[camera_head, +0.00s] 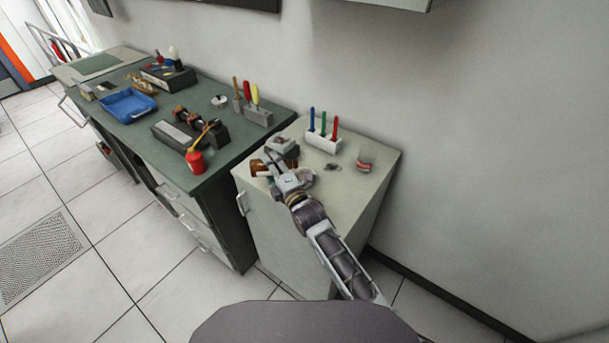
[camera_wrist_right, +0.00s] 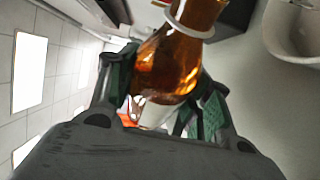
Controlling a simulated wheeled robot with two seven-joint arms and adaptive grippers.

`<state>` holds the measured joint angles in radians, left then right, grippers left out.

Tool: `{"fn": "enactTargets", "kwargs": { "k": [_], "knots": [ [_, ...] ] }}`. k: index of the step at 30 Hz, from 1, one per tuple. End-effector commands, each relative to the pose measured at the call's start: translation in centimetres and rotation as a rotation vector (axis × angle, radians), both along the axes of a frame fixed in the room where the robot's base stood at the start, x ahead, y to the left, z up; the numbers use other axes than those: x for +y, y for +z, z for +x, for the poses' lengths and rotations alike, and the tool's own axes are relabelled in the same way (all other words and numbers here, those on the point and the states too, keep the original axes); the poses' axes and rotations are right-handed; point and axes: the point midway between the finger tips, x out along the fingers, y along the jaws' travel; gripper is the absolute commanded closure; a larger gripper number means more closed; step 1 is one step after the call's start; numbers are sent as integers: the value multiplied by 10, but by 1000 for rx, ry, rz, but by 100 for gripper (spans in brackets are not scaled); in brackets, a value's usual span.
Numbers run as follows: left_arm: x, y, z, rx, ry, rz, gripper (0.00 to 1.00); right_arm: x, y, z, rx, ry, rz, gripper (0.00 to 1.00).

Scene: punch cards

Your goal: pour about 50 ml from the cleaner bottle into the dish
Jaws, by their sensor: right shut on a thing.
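My right gripper (camera_head: 280,172) is over the pale cabinet top and is shut on the amber cleaner bottle (camera_head: 259,168). In the right wrist view the bottle (camera_wrist_right: 165,65) sits between the green-padded fingers, with a white ring around its narrower part near the top edge. Its exact tilt and any flow of liquid cannot be told. A white, bowl-like thing (camera_wrist_right: 295,32), possibly the dish, is cut off at the upper right of the wrist view, apart from the bottle. In the head view the gripper hides part of the bottle. My left gripper is not in view.
The pale cabinet top (camera_head: 365,188) also bears a white rack (camera_head: 322,142) with blue, green and red sticks, and a red-and-white item (camera_head: 365,162). A green workbench (camera_head: 235,160) with a blue tray (camera_head: 128,105) and a red oil can (camera_head: 196,160) stands left. A wall rises behind.

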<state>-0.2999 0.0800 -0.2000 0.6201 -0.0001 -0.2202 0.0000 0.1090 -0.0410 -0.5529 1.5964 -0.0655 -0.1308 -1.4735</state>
Motion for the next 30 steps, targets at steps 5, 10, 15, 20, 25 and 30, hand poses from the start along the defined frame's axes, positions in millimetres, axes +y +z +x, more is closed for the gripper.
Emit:
{"fn": "enactTargets", "kwargs": {
  "k": [5,10,15,20,25,30],
  "knots": [
    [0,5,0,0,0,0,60,1,3,0,-11,1,-57,83],
    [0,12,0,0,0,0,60,1,0,0,-33,1,-197,83],
    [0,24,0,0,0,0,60,-2,8,0,-50,1,-306,83],
    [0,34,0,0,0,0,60,-4,5,1,-62,3,-387,83],
    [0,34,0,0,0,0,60,-5,2,1,-66,3,-406,83],
    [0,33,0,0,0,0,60,-4,2,1,-65,3,-404,83]
  ]
}}
